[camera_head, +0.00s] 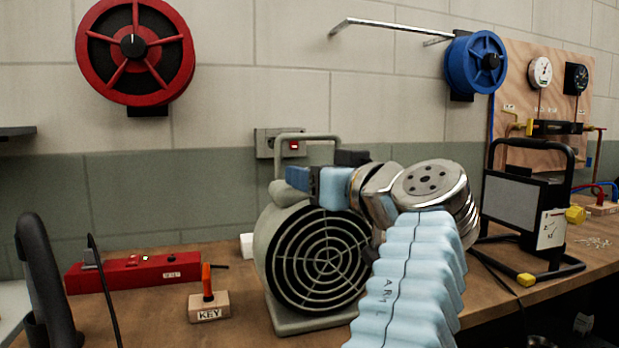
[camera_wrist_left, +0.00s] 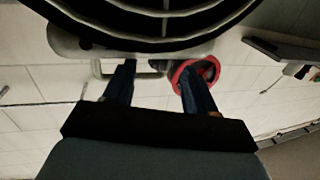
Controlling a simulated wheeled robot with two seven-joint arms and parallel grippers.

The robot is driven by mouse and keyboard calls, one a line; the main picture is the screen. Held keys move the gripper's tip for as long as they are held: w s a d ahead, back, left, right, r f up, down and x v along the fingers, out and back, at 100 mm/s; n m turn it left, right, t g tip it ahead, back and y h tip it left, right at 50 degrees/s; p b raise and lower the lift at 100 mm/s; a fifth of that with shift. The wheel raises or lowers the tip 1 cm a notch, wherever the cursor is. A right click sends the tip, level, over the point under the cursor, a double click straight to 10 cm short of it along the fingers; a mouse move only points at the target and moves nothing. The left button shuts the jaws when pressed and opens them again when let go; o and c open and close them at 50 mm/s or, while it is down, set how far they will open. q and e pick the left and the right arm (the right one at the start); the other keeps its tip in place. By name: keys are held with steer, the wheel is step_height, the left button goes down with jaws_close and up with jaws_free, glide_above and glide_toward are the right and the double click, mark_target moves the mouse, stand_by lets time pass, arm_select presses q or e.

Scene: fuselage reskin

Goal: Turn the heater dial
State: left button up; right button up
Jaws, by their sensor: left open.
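The heater (camera_head: 268,240) is a grey-green drum with a round dark grille and a top carrying handle, standing on the bench. It also shows in the left wrist view (camera_wrist_left: 190,48), with its grille very close at the top edge. My left gripper (camera_head: 303,178) is at the heater's upper front, its arm covering the heater's right side. In the left wrist view its two blue fingers (camera_wrist_left: 155,75) are apart, with nothing visibly held between them. I cannot make out the heater dial; the arm and gripper may hide it. My right gripper is not in view.
A red power strip (camera_head: 135,271) and a KEY block (camera_head: 208,306) lie left of the heater. A framed work lamp (camera_head: 513,205) stands right. A red reel (camera_head: 134,48) and blue reel (camera_head: 474,62) hang on the wall. A wall box (camera_head: 266,143) is behind the handle.

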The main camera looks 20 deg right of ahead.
arm_select(q)
steer(key=b+v, duration=0.1)
steer(key=v, duration=1.1)
